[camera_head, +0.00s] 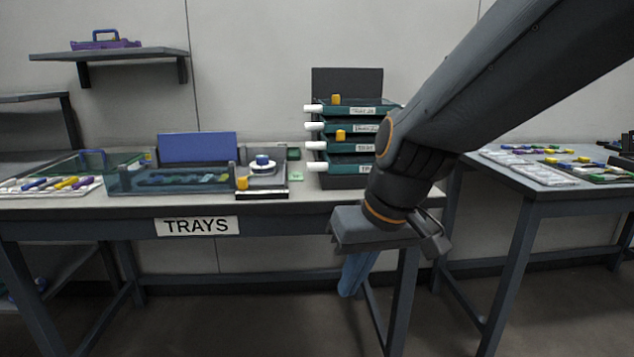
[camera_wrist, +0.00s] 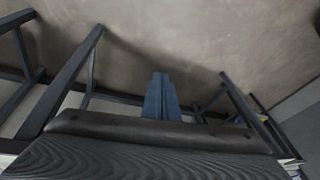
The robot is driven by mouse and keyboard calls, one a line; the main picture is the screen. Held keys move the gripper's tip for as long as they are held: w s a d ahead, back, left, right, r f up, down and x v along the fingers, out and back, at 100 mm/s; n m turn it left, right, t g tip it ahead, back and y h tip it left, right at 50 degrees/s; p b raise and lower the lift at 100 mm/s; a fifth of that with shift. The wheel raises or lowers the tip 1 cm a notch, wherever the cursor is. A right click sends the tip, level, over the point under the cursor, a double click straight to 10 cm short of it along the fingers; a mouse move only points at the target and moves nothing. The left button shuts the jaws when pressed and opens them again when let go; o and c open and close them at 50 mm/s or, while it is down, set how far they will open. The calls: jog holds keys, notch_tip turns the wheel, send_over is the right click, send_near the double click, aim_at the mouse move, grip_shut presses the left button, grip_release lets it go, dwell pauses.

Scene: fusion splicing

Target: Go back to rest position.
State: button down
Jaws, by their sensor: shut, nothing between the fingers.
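My gripper (camera_head: 345,291) hangs in front of the right end of the trays table in the head view, its blue fingers pointing down below the tabletop. The fingers are together and hold nothing. In the wrist view, my gripper (camera_wrist: 161,78) shows as blue fingers closed against each other over bare floor. My dark arm comes in from the upper right in the head view and hides part of the wall and the table's right end.
The trays table (camera_head: 300,205) carries a stack of green trays (camera_head: 350,147), a blue-lidded case (camera_head: 198,148) and a device with a white and blue spool (camera_head: 263,163). A second table (camera_head: 540,184) stands at right. A shelf (camera_head: 110,54) holds a purple carrier (camera_head: 106,43).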

jog(key=s+a+f+n+g+h, duration=0.1)
jog(key=s+f, duration=0.2)
jog(key=s, duration=0.2)
jog(key=s+a+f+g+h, duration=0.1)
jog(key=s+f+g, duration=0.15)
jog(key=s, duration=0.35)
jog(key=s+d+r+m+p, duration=0.1)
jog(key=d+r+m+p, duration=0.4)
jog(key=d+r+p, duration=1)
notch_tip(320, 180, up, 3)
jog(key=t+p, duration=0.1)
jog(key=p, duration=0.8)
jog(key=shift+s+d+h, duration=0.15)
jog(key=shift+d+h, duration=0.2)
jog(key=shift+h, duration=0.05)
